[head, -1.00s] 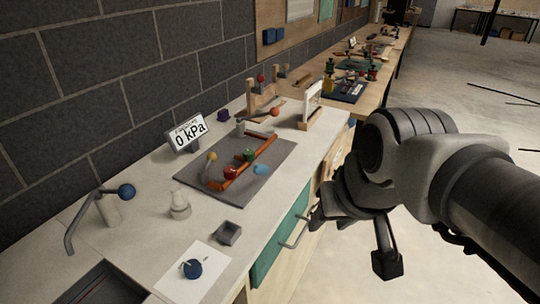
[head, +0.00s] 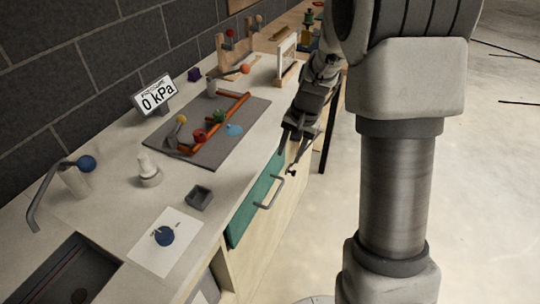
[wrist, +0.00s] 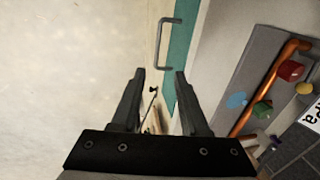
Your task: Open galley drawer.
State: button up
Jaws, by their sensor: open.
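The galley drawer has a teal front (head: 252,205) below the counter's front edge and looks closed. Its grey bar handle (head: 272,191) stands out from the front. My gripper (head: 294,152) is at the far end of the drawer, just beyond the handle. In the wrist view my gripper (wrist: 159,80) is open, with nothing between its fingers. The handle (wrist: 163,42) lies ahead of the fingertips, apart from them, and the teal front (wrist: 182,50) is behind it.
The counter (head: 110,145) holds a grey mat (head: 225,140) with red pipework, a pressure sign (head: 154,95), a small grey box (head: 199,197) and a sink (head: 70,272).

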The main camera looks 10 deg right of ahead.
jog(key=x, duration=0.2)
jog(key=b, duration=0.2)
send_near(277, 193)
jog(key=x, duration=0.7)
jog(key=shift+a+f, duration=0.1)
jog(key=shift+f, duration=0.25)
jog(key=shift+c, duration=0.3)
grip_shut()
dwell(0.7)
